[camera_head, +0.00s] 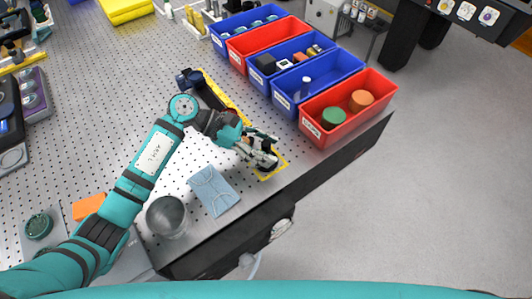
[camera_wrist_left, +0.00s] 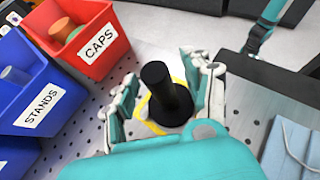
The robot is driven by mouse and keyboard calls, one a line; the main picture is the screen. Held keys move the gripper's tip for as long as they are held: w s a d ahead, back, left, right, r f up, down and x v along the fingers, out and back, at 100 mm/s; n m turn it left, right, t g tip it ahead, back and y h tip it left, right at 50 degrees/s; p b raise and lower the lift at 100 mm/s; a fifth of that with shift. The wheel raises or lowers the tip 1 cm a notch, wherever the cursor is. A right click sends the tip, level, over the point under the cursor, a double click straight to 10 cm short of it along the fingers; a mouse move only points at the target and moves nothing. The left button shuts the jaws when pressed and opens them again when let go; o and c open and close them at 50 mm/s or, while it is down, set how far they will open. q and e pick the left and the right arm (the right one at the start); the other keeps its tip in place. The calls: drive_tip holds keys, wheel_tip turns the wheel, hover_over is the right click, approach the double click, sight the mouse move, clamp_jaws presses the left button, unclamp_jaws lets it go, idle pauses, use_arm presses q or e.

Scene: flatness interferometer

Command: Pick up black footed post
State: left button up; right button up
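The black footed post (camera_wrist_left: 160,88) stands on the perforated table inside a yellow outline (camera_head: 268,176), its round foot down. In the left wrist view it sits between the two fingers of my left gripper (camera_wrist_left: 166,82), which are spread on either side of it. I see no clear grip on the post. In the head view my left gripper (camera_head: 260,154) is low over the yellow outline near the table's front edge and hides most of the post. My right gripper is not in view.
The red CAPS bin (camera_wrist_left: 95,67) and blue STANDS bin (camera_wrist_left: 38,107) are close by, in a row of bins. A folded blue cloth (camera_head: 213,190) and a metal cup (camera_head: 167,217) lie left of the gripper. The table's front edge (camera_head: 290,190) is near.

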use_arm(q)
clamp_jaws()
drive_tip(key=shift+r, duration=0.2)
